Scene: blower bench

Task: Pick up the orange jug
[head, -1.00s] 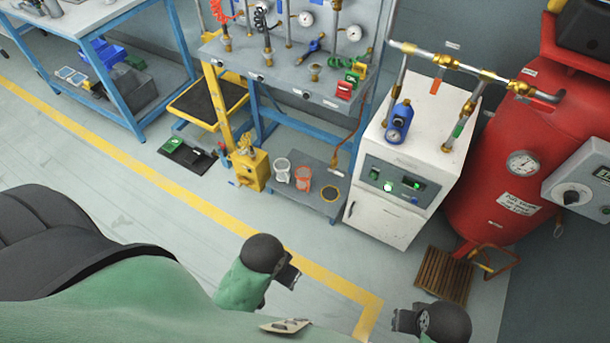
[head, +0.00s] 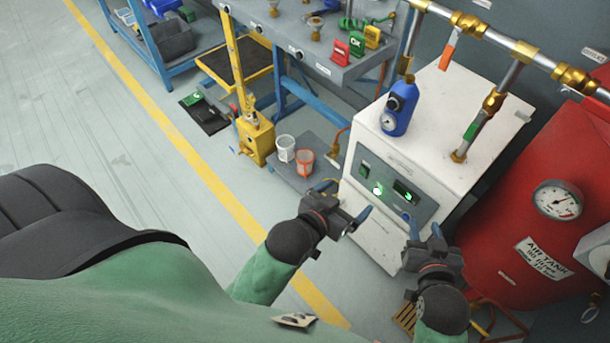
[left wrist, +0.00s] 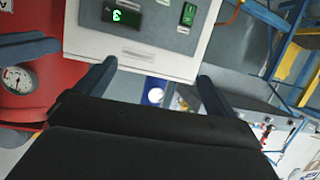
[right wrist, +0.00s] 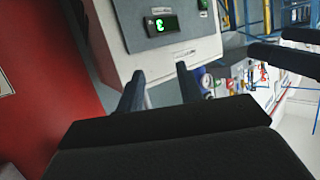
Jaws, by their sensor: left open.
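The orange jug (head: 305,162) stands upright on a low grey shelf under the blue bench, beside a white jug (head: 285,148), in the head view. My left gripper (head: 350,200) is open and empty, below and right of the jug in the picture and apart from it. Its spread fingers (left wrist: 155,80) show in the left wrist view. My right gripper (head: 425,228) is further right, in front of the white cabinet. Its fingers (right wrist: 160,82) are apart with nothing between them in the right wrist view. I cannot make out the jug in either wrist view.
The white cabinet (head: 385,243) stands right of the shelf, with a red air tank (head: 540,170) beyond it. A yellow jack-like unit (head: 255,138) stands left of the jugs. The floor (head: 130,130) at the left is clear.

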